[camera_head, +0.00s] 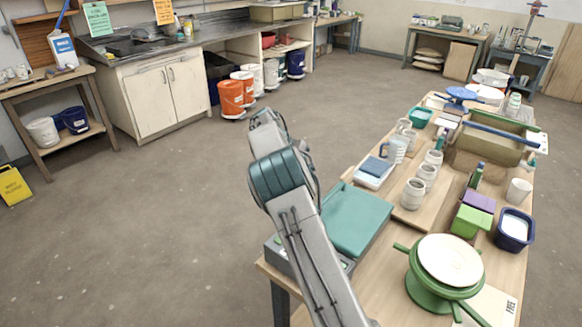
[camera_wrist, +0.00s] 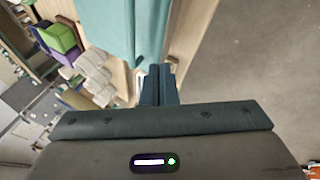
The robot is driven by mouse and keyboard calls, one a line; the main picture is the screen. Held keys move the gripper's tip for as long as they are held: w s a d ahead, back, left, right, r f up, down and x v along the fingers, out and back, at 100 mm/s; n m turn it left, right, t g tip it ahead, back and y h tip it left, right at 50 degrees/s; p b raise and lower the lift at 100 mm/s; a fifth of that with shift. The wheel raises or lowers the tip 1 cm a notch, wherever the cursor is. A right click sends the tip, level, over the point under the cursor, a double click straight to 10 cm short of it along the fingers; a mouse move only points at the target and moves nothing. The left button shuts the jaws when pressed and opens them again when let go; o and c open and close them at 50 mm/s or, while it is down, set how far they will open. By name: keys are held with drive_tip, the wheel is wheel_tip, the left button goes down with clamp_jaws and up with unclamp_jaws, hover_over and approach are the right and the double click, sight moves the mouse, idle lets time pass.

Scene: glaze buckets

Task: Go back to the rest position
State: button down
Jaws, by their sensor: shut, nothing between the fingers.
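My gripper shows in the wrist view (camera_wrist: 158,84), with its two dark fingers together and nothing between them. In the head view my arm reaches up from the bottom and bends at a teal joint; the fingers are hidden there. In the head view the arm is beside the left edge of the wooden worktable (camera_head: 385,295). A teal flat-topped block (camera_head: 357,218) on that table lies just right of the arm. The teal surface (camera_wrist: 120,25) also shows in the wrist view, beyond the fingers.
The table holds several pale jars (camera_head: 413,193), a green banding wheel with a pale disc (camera_head: 450,260), a dark blue tub (camera_head: 514,229) and a large basin (camera_head: 490,145). Orange buckets (camera_head: 231,98) stand by the sink cabinet (camera_head: 165,95). A yellow sign (camera_head: 14,186) stands at left. The grey floor (camera_head: 150,230) is open.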

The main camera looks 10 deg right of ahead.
drive_tip(key=s+d+r+n+t+y, duration=0.1)
drive_tip(key=s+d+r+y, duration=0.15)
drive_tip(key=s+r, duration=0.6)
drive_tip(key=s+d+r+n+y, duration=0.1)
drive_tip(key=s+r+y, duration=0.2)
drive_tip(key=s+r, duration=0.5)
drive_tip(key=s+a+f+n+t, duration=0.1)
drive_tip(key=s+f, duration=0.1)
drive_tip(key=s, duration=1.1)
drive_tip(key=s+a+f+n+t+y, duration=0.1)
drive_tip(key=s+a+f+n, duration=0.1)
drive_tip(key=s, duration=1.2)
drive_tip(key=shift+f+n+t, duration=0.3)
drive_tip(key=shift+f+t, duration=0.1)
drive_tip(key=shift+f, duration=0.3)
